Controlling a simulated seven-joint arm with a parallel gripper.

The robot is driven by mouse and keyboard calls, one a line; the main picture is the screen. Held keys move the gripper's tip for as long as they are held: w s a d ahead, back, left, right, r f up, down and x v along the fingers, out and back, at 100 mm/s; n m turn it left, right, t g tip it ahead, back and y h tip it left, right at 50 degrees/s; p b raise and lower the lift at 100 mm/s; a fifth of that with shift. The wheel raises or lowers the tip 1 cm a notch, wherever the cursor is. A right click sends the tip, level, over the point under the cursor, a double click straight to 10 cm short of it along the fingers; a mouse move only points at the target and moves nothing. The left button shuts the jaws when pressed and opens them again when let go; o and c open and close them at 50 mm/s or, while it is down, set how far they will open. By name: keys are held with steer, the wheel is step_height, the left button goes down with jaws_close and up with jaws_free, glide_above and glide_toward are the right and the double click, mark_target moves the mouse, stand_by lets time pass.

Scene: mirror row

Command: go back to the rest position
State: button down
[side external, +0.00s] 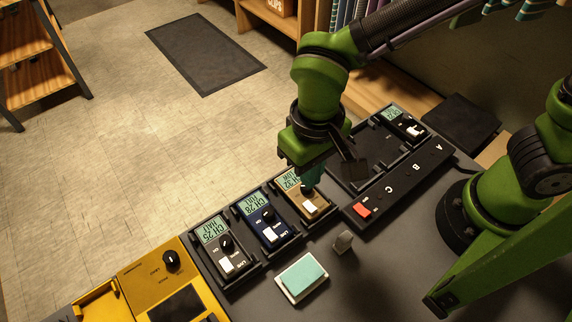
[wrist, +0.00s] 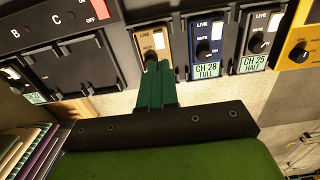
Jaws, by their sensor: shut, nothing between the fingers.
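My gripper (side external: 309,186) is green and points down over the tan module (side external: 315,206), which reads CH 32. In the wrist view its two fingers (wrist: 157,66) are together with nothing held, their tips at or just by the black knob of the tan module (wrist: 148,40). I cannot tell whether they touch the knob. The gripper hides part of the module's display. The blue module (side external: 265,220), reading CH 28 FULL, and the dark module (side external: 222,247), reading CH 25 HALF, sit in the row beside it.
A black rack (side external: 418,165) marked A, B, C holds another dark module (side external: 399,124) and a red switch (side external: 362,210). A yellow unit (side external: 158,268) stands at the left end. A pale teal block (side external: 302,277) and a small grey piece (side external: 343,241) are on the dark bench.

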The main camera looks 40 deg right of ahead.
steer(key=shift+s+d+f+n, duration=0.1)
steer(key=shift+s+d+n, duration=0.2)
steer(key=shift+n, duration=0.3)
steer(key=d+r+m+t+y, duration=0.1)
steer(key=d+r+m+t, duration=0.1)
steer(key=d+r, duration=0.4)
steer(key=d+r+m+t+y, duration=0.1)
steer(key=d+r+m+t, duration=0.2)
steer(key=d, duration=1.2)
step_height(320, 180, up, 4)
steer(key=shift+w+d+r+t, duration=0.15)
steer(key=shift+w+d+t, duration=0.15)
steer(key=shift+t, duration=0.8)
steer(key=shift+a, duration=0.1)
